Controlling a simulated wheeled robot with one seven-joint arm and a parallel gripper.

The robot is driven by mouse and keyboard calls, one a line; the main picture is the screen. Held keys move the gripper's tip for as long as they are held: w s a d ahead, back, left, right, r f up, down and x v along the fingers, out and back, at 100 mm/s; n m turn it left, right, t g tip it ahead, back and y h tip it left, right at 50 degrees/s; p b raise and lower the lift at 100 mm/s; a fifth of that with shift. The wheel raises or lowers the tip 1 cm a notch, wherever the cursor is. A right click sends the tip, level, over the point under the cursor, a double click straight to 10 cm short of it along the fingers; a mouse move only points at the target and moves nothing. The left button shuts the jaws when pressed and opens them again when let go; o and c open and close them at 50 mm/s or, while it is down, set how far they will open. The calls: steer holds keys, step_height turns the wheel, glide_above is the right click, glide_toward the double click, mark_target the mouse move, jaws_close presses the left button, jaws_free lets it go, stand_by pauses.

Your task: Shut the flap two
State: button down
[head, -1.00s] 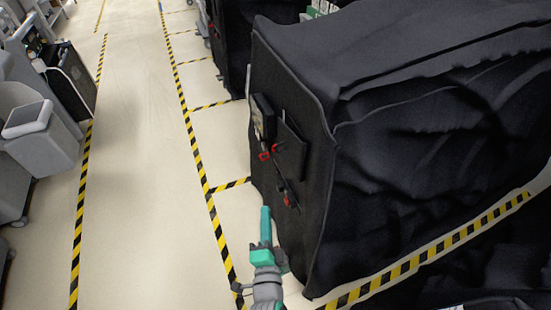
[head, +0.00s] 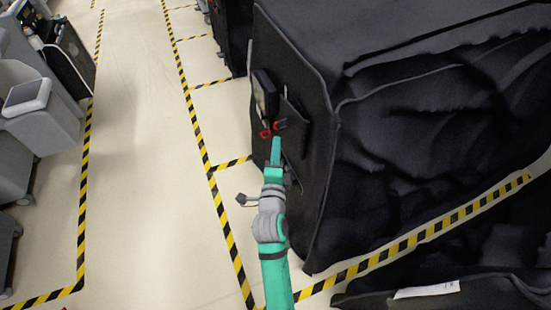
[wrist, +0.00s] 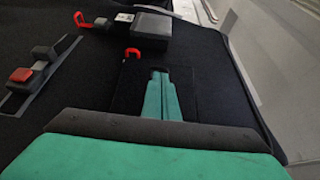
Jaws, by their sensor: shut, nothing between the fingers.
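A black fabric-covered cart (head: 325,200) stands right of centre in the head view. Its narrow side carries a dark flap-like panel (head: 297,125), a dark box with a pale label (head: 264,94) and small red tabs (head: 266,133). I see no number that tells which flap is two. My green gripper (head: 276,143) is shut and empty, just in front of the panel's lower part. In the wrist view, the fingertips (wrist: 160,76) lie over a dark square panel (wrist: 128,88), below the dark box (wrist: 152,27). Whether they touch the panel I cannot tell.
In the wrist view, a strap (wrist: 62,62) with a red button-like piece (wrist: 21,75) lies to the left. More covered carts (head: 232,40) stand behind. The pale aisle (head: 135,170) between striped tape lines is clear. Grey equipment (head: 35,110) stands on the left.

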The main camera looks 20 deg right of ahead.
mark_target(278, 127)
steer(key=shift+x, duration=2.3)
steer(key=shift+w+d, duration=0.4)
steer(key=shift+w, duration=0.1)
steer(key=shift+a, duration=0.1)
steer(key=shift+s+a, duration=0.1)
steer(key=a+v, duration=0.1)
steer(key=v, duration=1.2)
steer(key=shift+a, duration=0.25)
